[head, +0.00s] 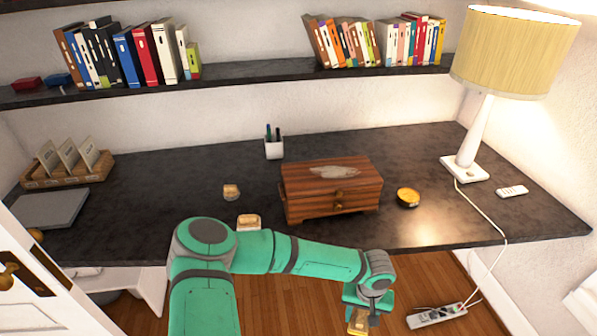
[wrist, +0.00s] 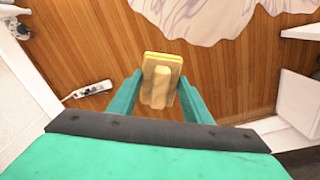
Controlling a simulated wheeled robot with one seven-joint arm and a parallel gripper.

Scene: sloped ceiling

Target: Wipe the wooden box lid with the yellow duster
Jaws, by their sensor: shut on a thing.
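The wooden box (head: 330,200) stands on the dark desk, right of its middle, with its lid shut. The lid (head: 300,174) has a pale grey smudge (head: 335,172) on top and a small knob on the box front. My gripper (head: 366,306) is low, in front of the desk edge and over the floor. It is shut on the yellow duster (head: 358,321), away from the box. In the wrist view, the duster (wrist: 161,80) shows a wooden handle and a yellow edge between the two fingers (wrist: 160,97).
A pen cup (head: 274,147) stands behind, and a lamp (head: 475,140) with a cord stands at right. A shelf of books (head: 250,72) hangs above.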

